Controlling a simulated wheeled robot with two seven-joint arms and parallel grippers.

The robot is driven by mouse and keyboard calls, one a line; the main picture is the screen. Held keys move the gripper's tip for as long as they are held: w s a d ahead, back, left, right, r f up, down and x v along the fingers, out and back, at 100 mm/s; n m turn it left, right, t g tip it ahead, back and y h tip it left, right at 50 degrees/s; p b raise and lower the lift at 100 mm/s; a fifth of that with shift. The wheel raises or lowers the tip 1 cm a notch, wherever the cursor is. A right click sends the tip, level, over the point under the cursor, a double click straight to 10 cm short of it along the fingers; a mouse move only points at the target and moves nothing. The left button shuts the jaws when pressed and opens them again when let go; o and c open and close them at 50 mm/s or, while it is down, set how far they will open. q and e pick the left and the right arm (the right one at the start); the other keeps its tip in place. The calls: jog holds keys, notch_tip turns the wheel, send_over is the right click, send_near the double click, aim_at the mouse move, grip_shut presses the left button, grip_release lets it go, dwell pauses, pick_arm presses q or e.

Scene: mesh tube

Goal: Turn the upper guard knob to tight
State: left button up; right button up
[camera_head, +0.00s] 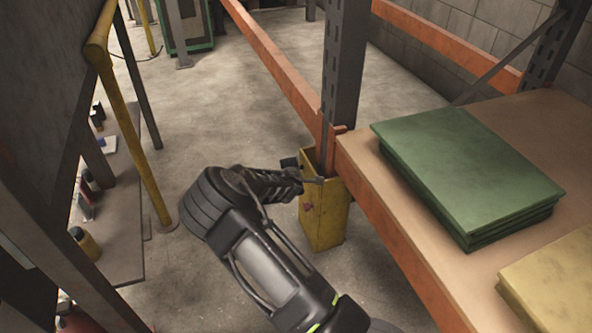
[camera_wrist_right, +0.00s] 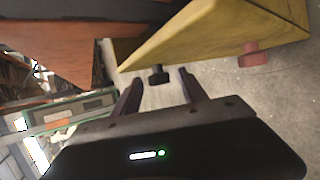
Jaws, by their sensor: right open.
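The yellow guard (camera_head: 327,222) stands upright around the foot of the grey rack post. A black knob (camera_head: 290,162) sticks out near its top, and a red knob (camera_head: 308,207) sits lower on the same guard. In the right wrist view the guard (camera_wrist_right: 220,35) lies sideways, with the black knob (camera_wrist_right: 158,75) ahead of the gap between my fingers and the red knob (camera_wrist_right: 249,55) off to the right. My right gripper (camera_wrist_right: 159,88) is open and empty, close to the black knob; contact cannot be told. It also shows in the head view (camera_head: 306,178). My left gripper is out of view.
An orange rack beam (camera_head: 390,235) and a wooden shelf (camera_head: 415,190) with green panels (camera_head: 465,170) lie right of the guard. A yellow railing (camera_head: 130,120) and a low shelf with bottles stand at the left. The concrete floor (camera_head: 215,110) between is clear.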

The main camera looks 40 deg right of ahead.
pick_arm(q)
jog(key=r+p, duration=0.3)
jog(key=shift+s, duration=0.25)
pick_arm(e)
jog(key=v, duration=0.7)
jog(key=shift+s, duration=0.2)
jog(key=shift+r, duration=0.15)
